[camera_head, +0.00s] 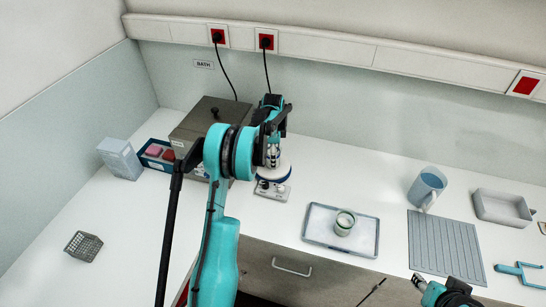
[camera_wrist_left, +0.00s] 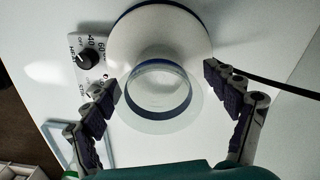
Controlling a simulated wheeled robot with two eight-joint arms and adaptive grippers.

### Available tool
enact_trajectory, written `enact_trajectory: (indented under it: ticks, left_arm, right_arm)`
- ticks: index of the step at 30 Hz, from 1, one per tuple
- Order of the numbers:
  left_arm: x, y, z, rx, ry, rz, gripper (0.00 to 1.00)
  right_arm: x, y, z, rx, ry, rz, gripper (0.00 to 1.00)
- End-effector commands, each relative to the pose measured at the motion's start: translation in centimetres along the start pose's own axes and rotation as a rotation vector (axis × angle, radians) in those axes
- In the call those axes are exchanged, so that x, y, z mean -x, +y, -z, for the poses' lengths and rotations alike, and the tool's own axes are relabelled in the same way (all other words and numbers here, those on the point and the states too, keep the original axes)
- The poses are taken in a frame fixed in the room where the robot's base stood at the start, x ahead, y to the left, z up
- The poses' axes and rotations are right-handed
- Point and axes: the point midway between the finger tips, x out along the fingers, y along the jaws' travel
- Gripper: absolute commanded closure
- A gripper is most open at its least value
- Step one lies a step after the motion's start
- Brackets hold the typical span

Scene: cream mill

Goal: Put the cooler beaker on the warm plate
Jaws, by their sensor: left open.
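The warm plate (camera_head: 275,191) is a round white plate with a blue rim and a knobbed control panel; it also fills the top of the left wrist view (camera_wrist_left: 125,40). A clear glass beaker (camera_wrist_left: 160,92) with a dark blue ring appears to stand on it, its base hard to make out. My left gripper (camera_head: 272,160) is above the plate, its open fingers (camera_wrist_left: 165,92) on either side of this beaker with gaps visible. A second beaker (camera_head: 345,221) with a greenish band stands on a grey tray (camera_head: 316,233). My right gripper (camera_head: 419,281) is at the bottom right, apart from both.
A brown bath box (camera_head: 207,112) stands behind my left arm. A blue bin (camera_head: 150,161), a pale box (camera_head: 120,158) and a wire basket (camera_head: 83,246) are left. Two black cords hang behind the plate.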

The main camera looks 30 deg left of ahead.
Motion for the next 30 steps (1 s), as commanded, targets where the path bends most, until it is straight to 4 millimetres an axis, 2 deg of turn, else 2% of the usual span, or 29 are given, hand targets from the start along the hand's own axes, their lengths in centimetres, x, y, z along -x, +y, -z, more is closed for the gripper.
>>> enact_trajectory:
  ticks: [12,20,23,26,30]
  left_arm:
    - [8.9,0.0,0.0,0.0,0.0,0.0,0.14]
    - [11.7,0.3,0.2,0.007,0.001,0.005,0.14]
    - [13.4,1.6,1.0,0.044,0.007,0.028,0.14]
    - [16.1,4.3,2.2,0.125,0.024,0.075,0.14]
    - [19.8,9.9,3.9,0.277,0.074,0.157,0.14]
  right_arm:
    - [0.9,0.0,0.6,0.0,0.0,0.0,0.59]
    - [1.1,0.0,0.8,0.0,0.0,0.0,0.59]
    - [1.1,0.0,0.8,0.0,0.0,0.0,0.59]
    - [1.1,0.0,0.8,0.0,0.0,0.0,0.59]
    - [1.1,0.0,0.8,0.0,0.0,0.0,0.59]
